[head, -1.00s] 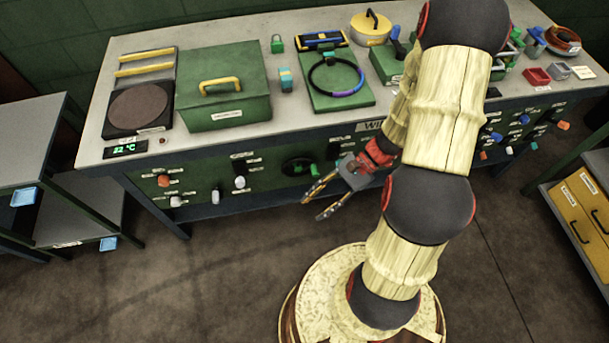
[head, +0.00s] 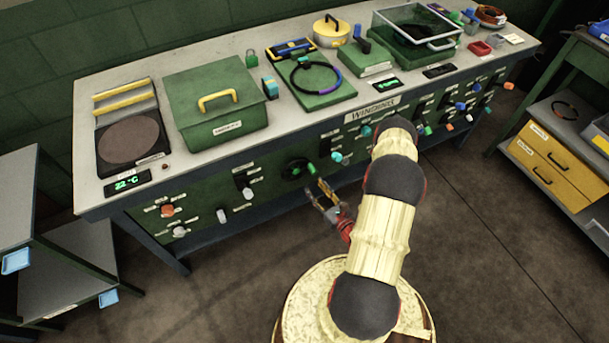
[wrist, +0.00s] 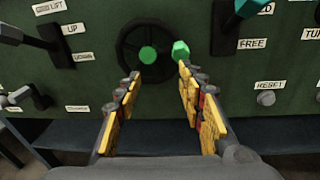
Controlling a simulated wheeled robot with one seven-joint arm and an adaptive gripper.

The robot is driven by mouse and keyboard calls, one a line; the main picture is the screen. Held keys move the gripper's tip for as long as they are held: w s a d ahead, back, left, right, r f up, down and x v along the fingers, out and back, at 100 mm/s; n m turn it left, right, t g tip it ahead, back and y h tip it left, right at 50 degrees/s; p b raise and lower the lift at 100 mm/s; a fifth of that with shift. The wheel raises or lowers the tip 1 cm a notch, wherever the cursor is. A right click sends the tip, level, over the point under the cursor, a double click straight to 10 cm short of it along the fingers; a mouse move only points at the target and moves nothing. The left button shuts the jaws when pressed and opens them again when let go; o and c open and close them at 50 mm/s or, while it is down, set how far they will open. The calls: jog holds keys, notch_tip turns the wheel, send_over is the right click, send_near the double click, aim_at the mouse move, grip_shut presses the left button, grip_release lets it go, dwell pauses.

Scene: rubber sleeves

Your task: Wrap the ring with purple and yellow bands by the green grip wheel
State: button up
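The black wheel (head: 294,171) is on the green front panel of the bench, with a green grip (head: 311,169) on its right side. In the wrist view the wheel (wrist: 131,63) has a green hub, and the grip (wrist: 181,50) sticks out just beyond my right fingertip. My gripper (head: 319,188) is open and empty in front of the panel, below and right of the wheel; its yellow-padded fingers (wrist: 159,76) show apart. The ring (head: 293,78) lies on a green board on the bench top; it is black with a purple and blue part at its right. I see no yellow on it.
Levers and knobs flank the wheel; a grey-handled lever (wrist: 54,45) and a teal-tipped lever (wrist: 231,28) are nearest in the wrist view. A green box (head: 214,105) and a glass-topped tank (head: 415,28) stand on the bench. The floor before the bench is clear.

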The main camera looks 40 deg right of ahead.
aim_at(315, 173)
jog(key=d+h, duration=0.1)
jog(key=d+r+h, duration=0.1)
jog(key=shift+s+d+r, duration=0.1)
jog(key=shift+d+r, duration=0.05)
jog(key=shift+d, duration=0.25)
jog(key=shift+b+x, duration=1)
jog(key=shift+x, duration=2.9)
jog(key=shift+a+r, duration=0.1)
jog(key=shift+r, duration=0.05)
jog(key=shift+c, duration=0.3)
grip_shut()
